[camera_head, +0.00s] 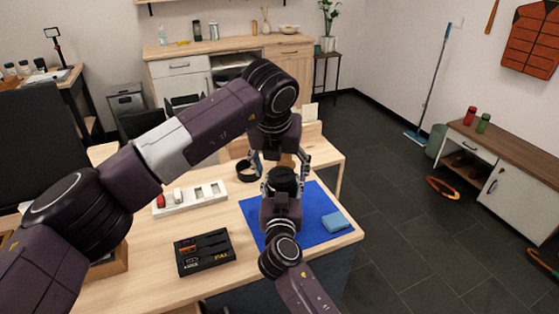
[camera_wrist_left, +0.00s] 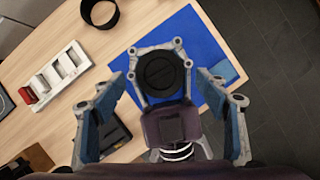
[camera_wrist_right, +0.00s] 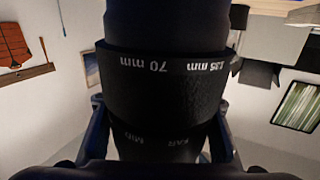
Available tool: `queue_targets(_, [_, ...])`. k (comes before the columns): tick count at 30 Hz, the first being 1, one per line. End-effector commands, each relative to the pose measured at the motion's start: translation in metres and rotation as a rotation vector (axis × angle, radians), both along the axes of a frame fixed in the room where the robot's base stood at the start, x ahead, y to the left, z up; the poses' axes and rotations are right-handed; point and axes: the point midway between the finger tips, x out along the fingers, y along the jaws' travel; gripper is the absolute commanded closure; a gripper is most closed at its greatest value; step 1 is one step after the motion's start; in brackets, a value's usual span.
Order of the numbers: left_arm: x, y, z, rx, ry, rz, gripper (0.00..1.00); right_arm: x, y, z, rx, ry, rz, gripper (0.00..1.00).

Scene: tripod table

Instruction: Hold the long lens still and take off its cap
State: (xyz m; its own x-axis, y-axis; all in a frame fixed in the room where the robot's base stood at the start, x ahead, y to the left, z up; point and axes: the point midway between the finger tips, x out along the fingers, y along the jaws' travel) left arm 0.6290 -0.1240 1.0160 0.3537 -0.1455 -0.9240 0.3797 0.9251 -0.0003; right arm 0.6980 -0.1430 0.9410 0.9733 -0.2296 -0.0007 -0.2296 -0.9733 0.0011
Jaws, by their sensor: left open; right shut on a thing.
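The long black lens (camera_wrist_right: 165,85) fills the middle of the right wrist view, with white markings such as "70 mm" on its barrel. My right gripper (camera_wrist_right: 160,115) is shut on the barrel, one finger on each side. The lens stands with its round black cap (camera_wrist_left: 165,72) facing up toward the left wrist camera. The cap also shows in the head view (camera_head: 283,180). My left gripper (camera_wrist_left: 163,88) is open above the cap, its fingers spread to both sides and apart from it. In the head view, the left gripper (camera_head: 281,164) comes down from above.
A black ring (camera_wrist_left: 99,14) lies off the mat. A white slotted tray (camera_head: 192,201) and a black box (camera_head: 205,254) are to the left.

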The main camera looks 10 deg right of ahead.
Motion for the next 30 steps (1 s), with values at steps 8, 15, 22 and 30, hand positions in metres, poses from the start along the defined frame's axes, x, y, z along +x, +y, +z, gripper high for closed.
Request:
queue_targets(8, [0.0019, -0.0012, -0.0059, 0.0, 0.0, -0.001, 0.32, 0.0, -0.0001, -0.0004, 0.0, 0.001, 0.0, 1.0])
queue_targets(15, [0.0018, -0.0012, -0.0057, 0.0, 0.0, -0.001, 0.47, 0.0, -0.0001, -0.0004, 0.0, 0.001, 0.0, 1.0])
queue_targets(22, [0.0019, -0.0011, -0.0055, 0.0, 0.0, -0.001, 0.72, 0.0, -0.0001, -0.0004, 0.0, 0.001, 0.0, 1.0])
queue_targets(30, [0.0021, -0.001, -0.004, 0.0, 0.0, 0.0, 0.76, 0.0, -0.0001, -0.0004, 0.0, 0.001, 0.0, 1.0])
